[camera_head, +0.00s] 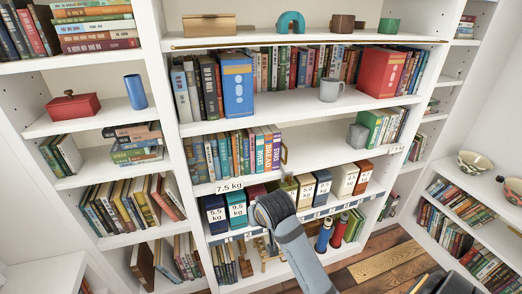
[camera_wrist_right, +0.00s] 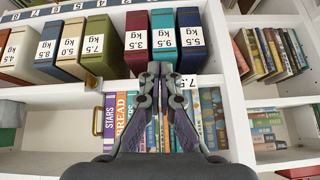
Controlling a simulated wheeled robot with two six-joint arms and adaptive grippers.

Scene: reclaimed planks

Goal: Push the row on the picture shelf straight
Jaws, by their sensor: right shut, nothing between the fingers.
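A row of labelled kg boxes stands on the low picture shelf (camera_head: 250,229). The wrist view shows the row inverted, with the red 3.5 box (camera_wrist_right: 137,38), teal box (camera_wrist_right: 162,36) and olive 7.5 box (camera_wrist_right: 98,48). My right gripper (camera_wrist_right: 161,72) is shut and empty near the red and teal boxes; contact is unclear. My left gripper is out of view.
Books stand on the shelf above, with a brass-coloured handle-like piece (camera_head: 284,152) beside them. A red bottle (camera_head: 340,230) and a blue bottle (camera_head: 324,235) stand below the row. Side bookcases flank the unit. My right arm hides part of the row.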

